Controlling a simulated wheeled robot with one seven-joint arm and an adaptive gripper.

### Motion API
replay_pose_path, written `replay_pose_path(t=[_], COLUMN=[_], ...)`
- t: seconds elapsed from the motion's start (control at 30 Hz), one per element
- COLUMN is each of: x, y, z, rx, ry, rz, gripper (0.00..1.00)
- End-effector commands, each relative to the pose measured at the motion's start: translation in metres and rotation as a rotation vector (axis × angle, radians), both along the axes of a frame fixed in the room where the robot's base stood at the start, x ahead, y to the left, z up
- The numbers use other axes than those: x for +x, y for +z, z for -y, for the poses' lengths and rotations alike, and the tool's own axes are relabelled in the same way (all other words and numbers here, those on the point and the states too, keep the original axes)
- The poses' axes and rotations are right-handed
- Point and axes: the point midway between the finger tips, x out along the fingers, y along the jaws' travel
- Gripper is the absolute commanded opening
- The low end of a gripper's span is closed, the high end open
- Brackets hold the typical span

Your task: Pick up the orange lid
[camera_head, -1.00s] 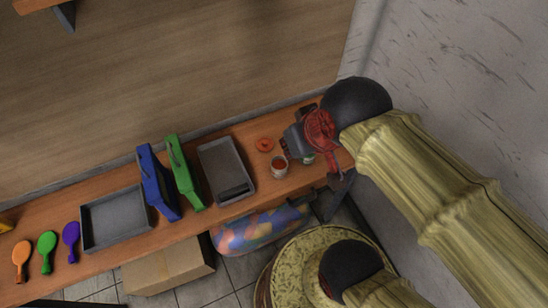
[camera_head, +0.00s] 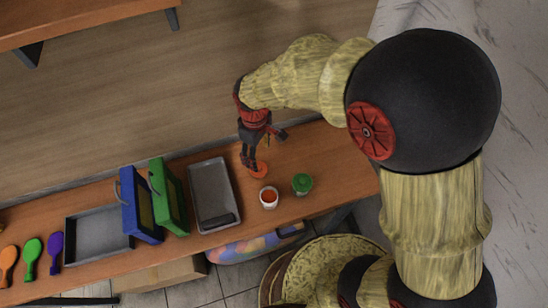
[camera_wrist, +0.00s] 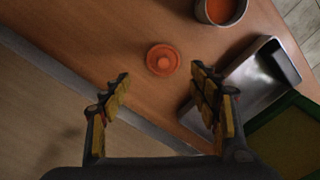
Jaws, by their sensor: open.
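The orange lid (camera_head: 259,170) lies flat on the wooden shelf, just right of the grey tray. It is a round disc with a small knob in the wrist view (camera_wrist: 162,59). My gripper (camera_head: 251,163) is above the lid and partly covers it in the head view. In the wrist view my gripper (camera_wrist: 172,92) is open, with its yellow-padded fingers apart and the lid beyond the fingertips, roughly between them. Nothing is held. An open jar with orange contents (camera_head: 269,197) stands beside the lid, and it also shows in the wrist view (camera_wrist: 221,10).
A grey tray (camera_head: 197,189) lies left of the lid, near one finger in the wrist view. A green-lidded jar (camera_head: 302,184) stands to the right. Green (camera_head: 169,196) and blue (camera_head: 141,205) frames stand further left. The wall runs behind the shelf.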

Motion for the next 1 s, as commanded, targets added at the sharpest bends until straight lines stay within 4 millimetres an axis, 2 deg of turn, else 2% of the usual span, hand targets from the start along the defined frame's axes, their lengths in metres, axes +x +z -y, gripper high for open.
replay_pose_path(t=[0.47,0.8,1.0], x=[-0.001,0.0,0.0], y=[-0.035,-0.078,-0.079], z=[0.001,0.001,0.0], rx=[0.0,-0.001,0.0], ry=[0.043,0.042,0.042], rz=[-0.001,-0.002,0.0], gripper=[0.61,0.61,0.61])
